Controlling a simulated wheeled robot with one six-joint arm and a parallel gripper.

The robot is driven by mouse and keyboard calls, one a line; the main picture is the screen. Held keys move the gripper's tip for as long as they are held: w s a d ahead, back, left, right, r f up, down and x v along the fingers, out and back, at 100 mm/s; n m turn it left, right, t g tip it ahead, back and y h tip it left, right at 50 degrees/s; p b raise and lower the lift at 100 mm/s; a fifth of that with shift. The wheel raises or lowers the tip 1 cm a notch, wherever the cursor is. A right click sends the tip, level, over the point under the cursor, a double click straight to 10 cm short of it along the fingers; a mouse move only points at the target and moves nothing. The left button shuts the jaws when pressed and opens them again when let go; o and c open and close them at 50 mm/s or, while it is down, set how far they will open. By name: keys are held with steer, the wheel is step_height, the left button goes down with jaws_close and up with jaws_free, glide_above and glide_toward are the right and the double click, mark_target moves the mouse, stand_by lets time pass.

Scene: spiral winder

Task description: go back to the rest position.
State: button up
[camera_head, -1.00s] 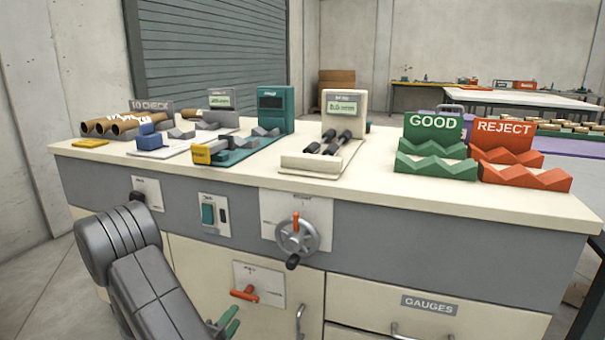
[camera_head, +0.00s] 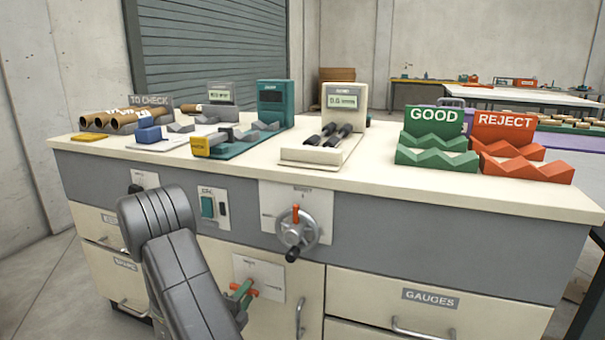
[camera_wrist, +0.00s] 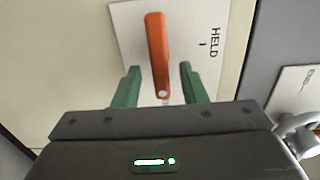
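My gripper (camera_head: 241,291) is low in front of the bench, at the orange lever (camera_head: 254,292) on a white plate (camera_head: 268,271). In the wrist view, my gripper (camera_wrist: 159,70) has its two green fingers spread apart. The orange lever (camera_wrist: 158,40) lies between them, with a visible gap on each side. Its plate (camera_wrist: 203,35) reads "HELD". In the head view my grey arm partly hides the bench front, and the gripper body is hidden behind it.
The bench front also carries a handwheel (camera_head: 297,232), a switch plate (camera_head: 214,209) and drawer handles (camera_head: 425,329). On the bench top (camera_head: 390,190) stand gauges, cardboard tubes (camera_head: 112,119), a green GOOD rack (camera_head: 437,158) and a red REJECT rack (camera_head: 525,165).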

steer(key=shift+x, duration=1.1)
steer(key=shift+s+r+n, duration=0.1)
steer(key=shift+r+n, duration=0.05)
steer(key=shift+n, duration=0.65)
steer(key=shift+a+r+n, duration=0.1)
steer(key=shift+r+n, duration=0.1)
steer(key=shift+n, duration=1.7)
